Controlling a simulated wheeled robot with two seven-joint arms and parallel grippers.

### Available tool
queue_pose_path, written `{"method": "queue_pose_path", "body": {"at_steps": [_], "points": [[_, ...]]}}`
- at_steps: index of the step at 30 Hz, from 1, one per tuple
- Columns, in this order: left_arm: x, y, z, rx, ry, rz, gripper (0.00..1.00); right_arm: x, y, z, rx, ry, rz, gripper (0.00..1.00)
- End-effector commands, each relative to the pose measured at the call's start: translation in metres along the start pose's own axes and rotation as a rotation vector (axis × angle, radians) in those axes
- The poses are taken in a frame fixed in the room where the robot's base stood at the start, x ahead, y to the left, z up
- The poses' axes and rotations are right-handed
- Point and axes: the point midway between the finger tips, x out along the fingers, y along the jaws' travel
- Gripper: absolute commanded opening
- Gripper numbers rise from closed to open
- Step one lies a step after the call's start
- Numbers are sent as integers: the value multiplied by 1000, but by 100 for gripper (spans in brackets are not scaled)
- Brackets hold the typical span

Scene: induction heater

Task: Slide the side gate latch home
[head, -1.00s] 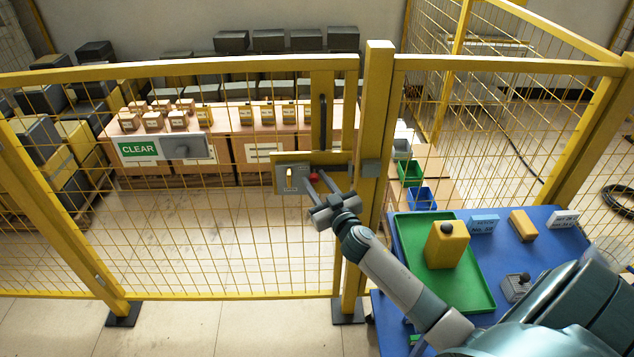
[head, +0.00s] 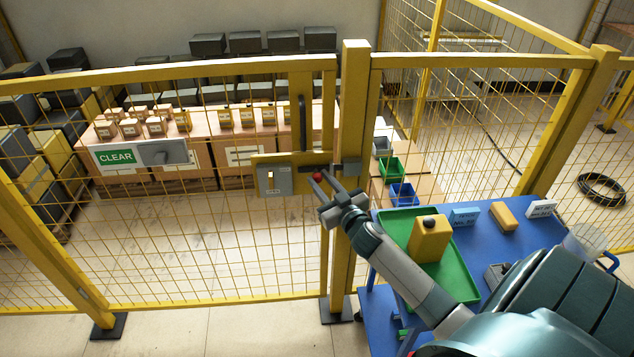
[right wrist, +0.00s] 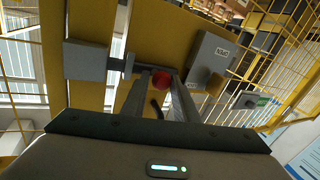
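The side gate latch has a red knob (head: 317,177) on a yellow plate at the gate's edge. The knob also shows in the right wrist view (right wrist: 189,83). A grey bolt runs from it to the grey keeper (head: 346,169) on the post; the keeper shows in the wrist view (right wrist: 86,60) too, and the bolt seems to reach it. How deep it sits I cannot tell. My right gripper (head: 322,178) is open at the latch. Its fingers (right wrist: 160,76) are apart, one beside the knob and partly overlapping it in view. My left gripper is out of view.
A grey switch box (head: 274,179) is on the gate left of the knob. The yellow post (head: 352,110) stands close to my right gripper. A blue table (head: 475,240) with a green tray (head: 462,285) and a yellow block (head: 430,240) lies under my right arm.

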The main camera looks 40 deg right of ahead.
Motion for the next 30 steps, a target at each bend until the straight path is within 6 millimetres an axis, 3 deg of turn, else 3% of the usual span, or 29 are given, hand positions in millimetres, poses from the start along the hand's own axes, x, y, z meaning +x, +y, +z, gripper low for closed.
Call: {"method": "queue_pose_path", "body": {"at_steps": [17, 23, 30], "points": [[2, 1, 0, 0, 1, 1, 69, -8, 0, 1, 0, 0, -1, 42], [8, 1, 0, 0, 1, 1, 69, -30, -1, 2, 0, -1, -2, 42], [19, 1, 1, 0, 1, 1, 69, -71, 0, 4, 0, -2, -1, 42]]}}
